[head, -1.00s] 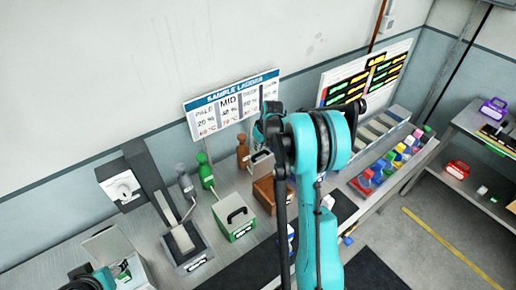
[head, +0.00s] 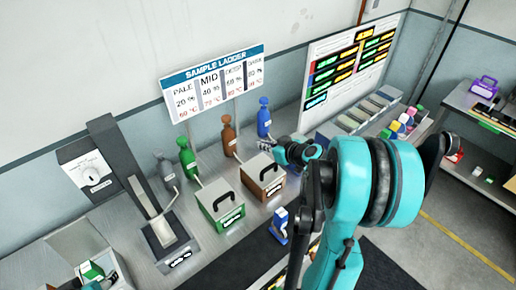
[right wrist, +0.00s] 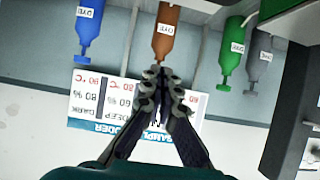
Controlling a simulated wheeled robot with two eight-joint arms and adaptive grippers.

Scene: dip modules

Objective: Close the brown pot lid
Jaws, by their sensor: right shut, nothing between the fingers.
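The brown pot (head: 270,190) stands on the bench in the head view. Its light lid (head: 258,166), with a black arched handle, appears to lie flat on top; I cannot tell whether it is fully seated. My right gripper (head: 263,145) is just behind and above this pot, near the brown bottle. My left gripper cannot be made out.
The green pot (head: 226,221) stands left of the brown one, with a similar handled lid. Green (head: 188,158), blue (head: 264,118) and grey bottles stand along the wall. A blue-and-white item (head: 280,225) stands in front. The sample sign (head: 215,83) hangs behind.

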